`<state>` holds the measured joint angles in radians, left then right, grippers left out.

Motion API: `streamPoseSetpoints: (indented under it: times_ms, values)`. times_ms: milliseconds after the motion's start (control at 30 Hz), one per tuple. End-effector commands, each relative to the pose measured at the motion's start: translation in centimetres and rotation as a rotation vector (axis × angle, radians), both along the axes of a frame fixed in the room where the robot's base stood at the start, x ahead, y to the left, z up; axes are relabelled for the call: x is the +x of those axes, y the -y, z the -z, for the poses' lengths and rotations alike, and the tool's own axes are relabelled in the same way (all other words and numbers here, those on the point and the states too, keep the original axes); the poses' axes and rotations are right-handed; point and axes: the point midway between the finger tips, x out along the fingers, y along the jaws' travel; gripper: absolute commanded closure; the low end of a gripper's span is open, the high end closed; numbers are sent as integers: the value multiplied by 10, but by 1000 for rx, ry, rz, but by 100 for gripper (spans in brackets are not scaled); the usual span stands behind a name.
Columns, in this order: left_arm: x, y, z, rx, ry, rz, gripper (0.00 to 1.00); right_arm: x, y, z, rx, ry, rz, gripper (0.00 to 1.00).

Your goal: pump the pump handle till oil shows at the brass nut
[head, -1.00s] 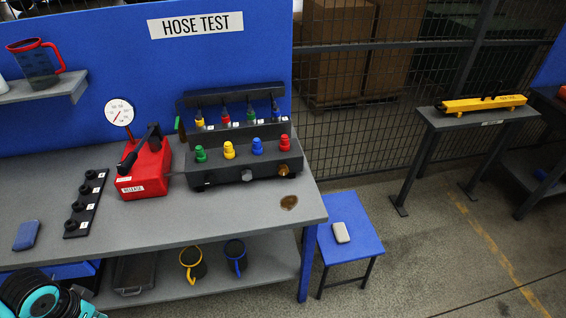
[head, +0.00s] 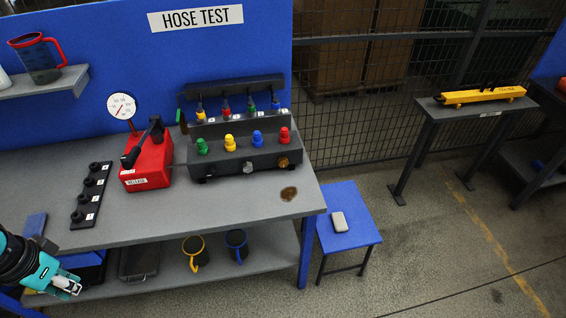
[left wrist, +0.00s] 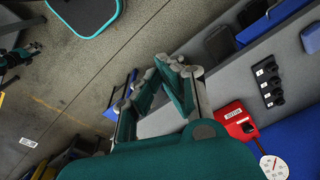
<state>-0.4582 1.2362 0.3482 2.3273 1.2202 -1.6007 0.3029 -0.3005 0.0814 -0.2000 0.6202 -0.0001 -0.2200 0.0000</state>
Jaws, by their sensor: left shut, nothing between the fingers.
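The red pump (head: 148,166) stands on the bench, left of the black manifold block (head: 238,166). Its black pump handle (head: 142,144) slants across the top, one end raised toward the back right. The pump also shows in the left wrist view (left wrist: 237,120). The brass nut (head: 283,162) is at the right end of the block's front face; I cannot make out oil on it. My left gripper (head: 70,287) is at the bench's front left, low and well away from the pump. It is shut and empty. My right gripper is out of view.
A dial gauge (head: 122,106) rises behind the pump. A black strip of fittings (head: 91,195) and a blue item (head: 35,224) lie to its left. A brown stain (head: 289,193) marks the bench's right end. A blue stool (head: 348,238) stands beside the bench.

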Motion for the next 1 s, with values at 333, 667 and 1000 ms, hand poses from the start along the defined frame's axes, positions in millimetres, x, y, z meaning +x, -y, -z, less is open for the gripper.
streamPoseSetpoints:
  times_ms: [333,667,1000]
  values:
    - [0,0,17,-1,0,-1,100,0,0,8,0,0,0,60]
    - [0,0,64,-1,0,-1,100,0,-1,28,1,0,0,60]
    - [0,0,112,-1,1,0,100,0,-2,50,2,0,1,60]
